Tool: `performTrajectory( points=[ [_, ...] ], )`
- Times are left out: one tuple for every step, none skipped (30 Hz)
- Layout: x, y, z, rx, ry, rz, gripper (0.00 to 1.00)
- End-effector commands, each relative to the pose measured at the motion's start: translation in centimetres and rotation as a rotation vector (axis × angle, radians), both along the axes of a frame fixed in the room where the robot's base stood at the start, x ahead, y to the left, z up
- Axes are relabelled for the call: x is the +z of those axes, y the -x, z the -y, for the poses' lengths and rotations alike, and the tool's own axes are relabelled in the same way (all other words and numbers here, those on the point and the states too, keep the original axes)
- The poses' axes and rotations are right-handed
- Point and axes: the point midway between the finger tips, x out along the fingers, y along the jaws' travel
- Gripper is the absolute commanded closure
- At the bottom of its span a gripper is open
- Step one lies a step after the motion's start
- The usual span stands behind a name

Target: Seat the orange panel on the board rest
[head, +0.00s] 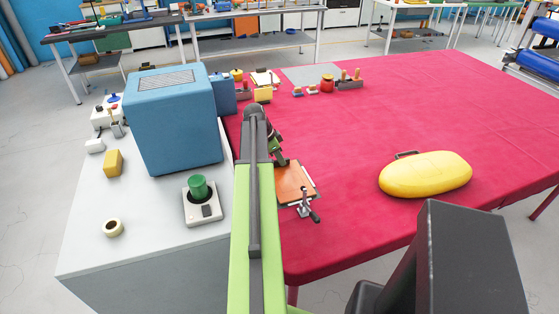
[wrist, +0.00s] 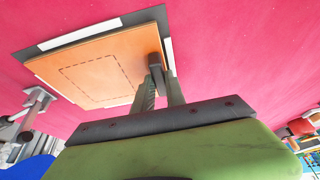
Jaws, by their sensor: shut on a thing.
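The orange panel (head: 291,182) is a flat square near the left front of the red table. In the wrist view the panel (wrist: 85,70) shows a dashed square, with a dark grip block (wrist: 153,64) at its edge. My gripper (head: 281,161) is over the panel's far edge; in the wrist view its fingers (wrist: 158,80) are closed on that block. The board rest (wrist: 95,32), a dark plate with white strips, shows around the panel's edges. The panel lies over it, roughly lined up; I cannot tell whether it touches or hovers slightly.
A toggle clamp (head: 306,208) stands at the panel's near edge. A yellow oval float (head: 425,175) lies to the right. A blue box (head: 174,117) and a green-knobbed device (head: 201,202) stand on the grey cabinet at left. Small parts line the table's back left. The table's middle is clear.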

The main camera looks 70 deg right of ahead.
Motion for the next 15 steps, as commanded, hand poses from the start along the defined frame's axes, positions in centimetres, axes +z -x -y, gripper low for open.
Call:
performTrajectory(
  points=[
    [-0.02,0.00,0.00,0.000,0.000,0.000,1.00],
    [0.00,-0.01,-0.01,0.000,0.000,0.000,1.00],
    [0.00,0.00,0.00,0.000,0.000,0.000,1.00],
    [0.00,-0.01,-0.01,0.000,0.000,0.000,1.00],
    [0.00,-0.01,-0.01,0.000,0.000,0.000,1.00],
    [0.00,-0.01,-0.01,0.000,0.000,0.000,1.00],
    [0.00,-0.01,-0.01,0.000,0.000,0.000,1.00],
    [0.00,-0.01,-0.01,0.000,0.000,0.000,1.00],
    [0.01,-0.01,-0.01,0.000,0.000,0.000,1.00],
    [0.01,-0.01,-0.01,0.000,0.000,0.000,0.81],
    [0.01,-0.01,-0.01,0.000,0.000,0.000,0.78],
    [0.00,-0.02,-0.01,0.000,0.000,0.000,0.72],
    [0.00,-0.02,-0.01,0.000,0.000,0.000,0.68],
    [0.00,-0.02,-0.01,0.000,0.000,0.000,0.64],
    [0.00,-0.02,-0.01,0.000,0.000,0.000,0.59]
  ],
)
